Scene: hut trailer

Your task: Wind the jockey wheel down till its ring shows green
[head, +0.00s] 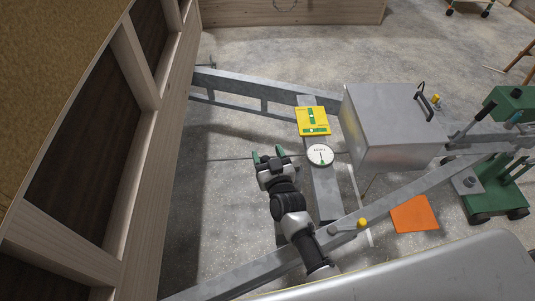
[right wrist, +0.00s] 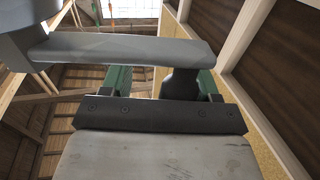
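My right gripper (head: 269,155) is over the concrete floor, left of the drawbar, with its two green fingers apart. In the right wrist view my right gripper (right wrist: 162,82) is open. A grey bar with a dark knob (right wrist: 180,84), perhaps a crank, lies in front of it. The knob appears between the fingers, nearer the right one; I cannot tell whether it touches. My left gripper is not in view.
Grey frame beams (head: 265,92) meet toward the right. A green wheeled trolley (head: 495,190) is at the right, and an orange sheet (head: 414,214) lies nearby. The timber hut wall (head: 140,160) bounds the left.

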